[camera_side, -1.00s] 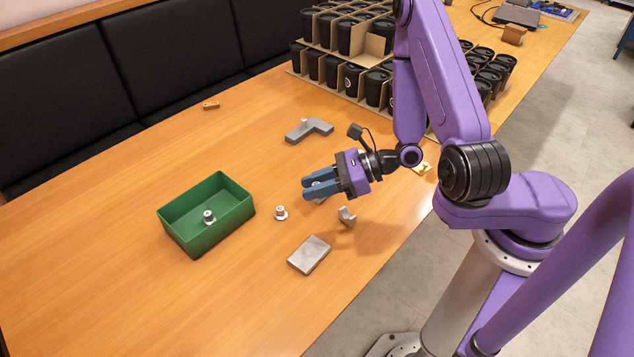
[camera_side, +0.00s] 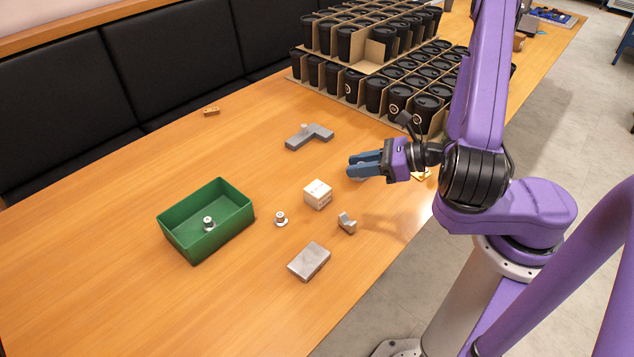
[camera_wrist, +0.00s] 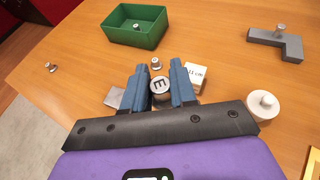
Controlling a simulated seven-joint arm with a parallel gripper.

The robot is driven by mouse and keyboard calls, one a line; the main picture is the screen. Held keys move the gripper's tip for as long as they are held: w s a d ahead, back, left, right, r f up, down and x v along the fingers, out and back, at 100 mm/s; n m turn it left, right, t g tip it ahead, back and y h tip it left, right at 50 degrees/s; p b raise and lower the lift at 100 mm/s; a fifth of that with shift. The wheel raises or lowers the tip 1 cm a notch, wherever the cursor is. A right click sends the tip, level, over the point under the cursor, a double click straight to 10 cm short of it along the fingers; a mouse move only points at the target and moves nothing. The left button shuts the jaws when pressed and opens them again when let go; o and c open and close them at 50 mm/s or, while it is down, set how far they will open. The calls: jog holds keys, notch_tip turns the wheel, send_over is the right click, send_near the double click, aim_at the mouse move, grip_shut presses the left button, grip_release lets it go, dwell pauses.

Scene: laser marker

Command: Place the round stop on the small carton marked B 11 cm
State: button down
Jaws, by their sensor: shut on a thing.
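My gripper (camera_side: 355,167) is shut on a round grey piece, which I take for the round stop (camera_wrist: 160,86); a dark letter shows on its face in the wrist view. It is held between the blue fingertips above the table, mostly hidden by the fingers in the side view. The small white carton (camera_side: 317,195) stands on the table, left of and nearer the camera than my gripper. In the wrist view the carton (camera_wrist: 197,76) shows "11 cm" beside the right finger, which partly covers it. Its top looks bare in the side view.
A green bin (camera_side: 180,244) holds a small metal knob (camera_side: 208,223). Another knob (camera_side: 281,219), a grey notched block (camera_side: 347,223), a flat slab (camera_side: 309,262) and an L-shaped block (camera_side: 310,136) surround the carton. A cream knobbed disc (camera_wrist: 263,106) lies right. Cup trays (camera_side: 362,90) stand behind.

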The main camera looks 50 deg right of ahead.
jog(key=shift+w+f, duration=1.7)
jog(key=shift+w, duration=2.1)
send_over(317, 188)
notch_tip(317, 188, down, 6)
jog(key=shift+f, duration=1.55)
jog(key=shift+f, duration=0.2)
jog(key=c, duration=0.9)
grip_release()
jog(key=shift+r, duration=0.1)
